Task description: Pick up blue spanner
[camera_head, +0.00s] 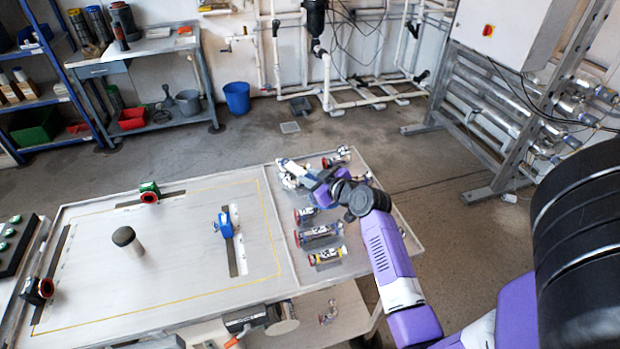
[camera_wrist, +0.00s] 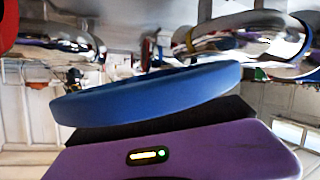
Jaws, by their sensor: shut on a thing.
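My gripper (camera_head: 308,180) is at the far part of the table's right section, reaching in from the right on my purple arm. In the wrist view a long, flat blue piece (camera_wrist: 150,98), which looks like the blue spanner's handle, lies across the front of my purple gripper body. My gripper is shut on it. The spanner's ends and the fingertips' contact are hard to make out. In the head view my gripper and wrist largely hide the spanner.
Several metallic tubes, including one with red rings (camera_head: 319,235), lie on the right section of the table (camera_head: 165,258). A blue clamp (camera_head: 225,224), a grey cylinder (camera_head: 128,241) and a green fitting (camera_head: 149,191) stand on the left section. A pipe rack (camera_head: 500,120) stands behind on the right.

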